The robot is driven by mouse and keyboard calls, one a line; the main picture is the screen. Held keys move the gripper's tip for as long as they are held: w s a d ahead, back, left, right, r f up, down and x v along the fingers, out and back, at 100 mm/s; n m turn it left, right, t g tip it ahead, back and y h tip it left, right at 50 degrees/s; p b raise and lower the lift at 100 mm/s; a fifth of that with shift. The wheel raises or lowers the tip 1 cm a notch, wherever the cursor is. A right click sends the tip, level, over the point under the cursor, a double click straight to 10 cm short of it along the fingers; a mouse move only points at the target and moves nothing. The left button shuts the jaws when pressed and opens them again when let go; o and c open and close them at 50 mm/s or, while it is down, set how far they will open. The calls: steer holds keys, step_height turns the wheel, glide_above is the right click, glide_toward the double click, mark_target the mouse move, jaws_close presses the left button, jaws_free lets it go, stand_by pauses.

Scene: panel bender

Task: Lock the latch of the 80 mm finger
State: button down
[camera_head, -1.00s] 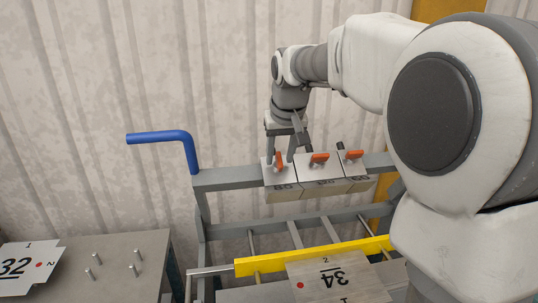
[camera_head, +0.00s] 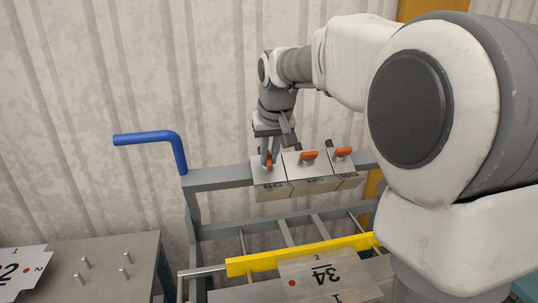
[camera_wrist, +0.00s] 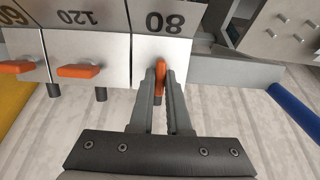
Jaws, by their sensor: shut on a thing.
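The 80 mm finger (camera_wrist: 176,48) is a pale metal block marked 80, at the right end of the row in the wrist view. In the head view it is the leftmost finger (camera_head: 268,183) on the grey beam. Its orange latch (camera_wrist: 159,78) points along the finger, unlike the sideways latches beside it. My gripper (camera_wrist: 159,84) is shut on this latch, one finger on each side. In the head view my gripper (camera_head: 269,158) comes down from above and partly hides the latch.
The 120 finger (camera_wrist: 95,45) stands right beside, with its orange latch (camera_wrist: 78,71) turned sideways. Another finger (camera_wrist: 20,50) with a sideways latch follows. A blue handle (camera_head: 150,138) rises at the beam's left end.

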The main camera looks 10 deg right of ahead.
steer(key=m, duration=0.4)
steer(key=shift+m+y, duration=0.3)
steer(key=shift+y, duration=0.1)
steer(key=m, duration=0.4)
steer(key=shift+d+t+y, duration=0.1)
steer(key=shift+t+y, duration=0.2)
steer(key=m, duration=0.4)
steer(key=shift+m+t+p, duration=0.4)
steer(key=shift+s+d+m+t+y+p, duration=0.1)
steer(key=shift+m+t+y+p, duration=0.25)
steer(key=shift+m, duration=1.55)
steer(key=c, duration=0.9)
jaws_free()
